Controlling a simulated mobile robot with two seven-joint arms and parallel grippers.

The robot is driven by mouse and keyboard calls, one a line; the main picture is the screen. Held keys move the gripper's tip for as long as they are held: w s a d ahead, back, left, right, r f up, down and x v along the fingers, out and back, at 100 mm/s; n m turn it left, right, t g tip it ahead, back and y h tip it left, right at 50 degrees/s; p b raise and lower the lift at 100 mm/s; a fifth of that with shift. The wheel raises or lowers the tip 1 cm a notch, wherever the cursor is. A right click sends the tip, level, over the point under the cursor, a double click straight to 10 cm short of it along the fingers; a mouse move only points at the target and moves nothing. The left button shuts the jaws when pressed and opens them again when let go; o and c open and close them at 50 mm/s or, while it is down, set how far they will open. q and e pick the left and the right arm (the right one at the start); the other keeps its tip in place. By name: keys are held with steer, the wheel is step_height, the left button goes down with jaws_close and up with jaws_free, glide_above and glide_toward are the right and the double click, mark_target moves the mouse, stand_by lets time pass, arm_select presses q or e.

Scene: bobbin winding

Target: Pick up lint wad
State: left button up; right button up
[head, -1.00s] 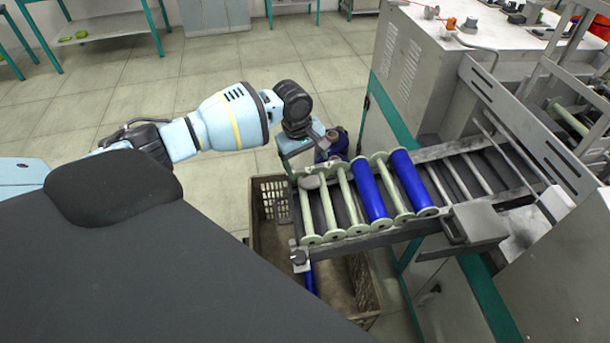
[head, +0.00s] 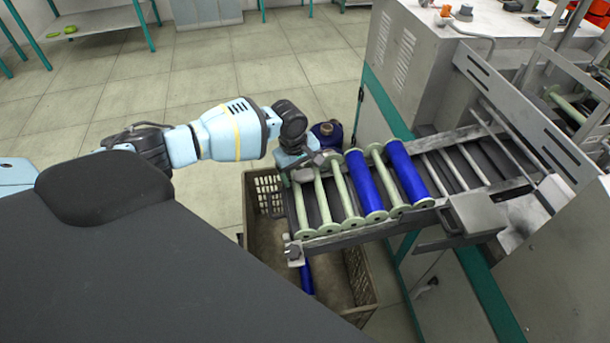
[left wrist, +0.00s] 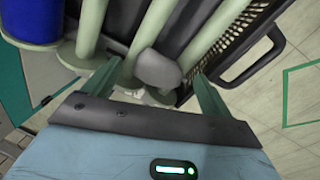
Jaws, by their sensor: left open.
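The lint wad (left wrist: 158,68) is a smooth grey lump. In the left wrist view it lies by the ends of pale green bobbins, between the two open fingertips of my left gripper (left wrist: 152,82). I cannot tell whether a finger touches it. In the head view my left gripper (head: 297,168) is at the left end of the bobbin rack (head: 335,232), and the wad is mostly hidden there. My right gripper is not in view.
The rack carries pale green bobbins (head: 326,200) and two blue wound ones (head: 364,185). A brown crate (head: 258,215) stands below it on the floor. A dark blue round object (head: 327,133) is behind the rack. The machine cabinet (head: 415,70) is at the right.

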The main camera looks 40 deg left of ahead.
mark_target(304, 175)
arm_select(q)
steer(key=shift+c, duration=0.5)
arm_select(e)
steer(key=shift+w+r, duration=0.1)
arm_select(q)
steer(key=c, duration=1)
steer(key=shift+o, duration=0.2)
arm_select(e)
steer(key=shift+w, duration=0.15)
arm_select(q)
steer(key=shift+r, duration=0.1)
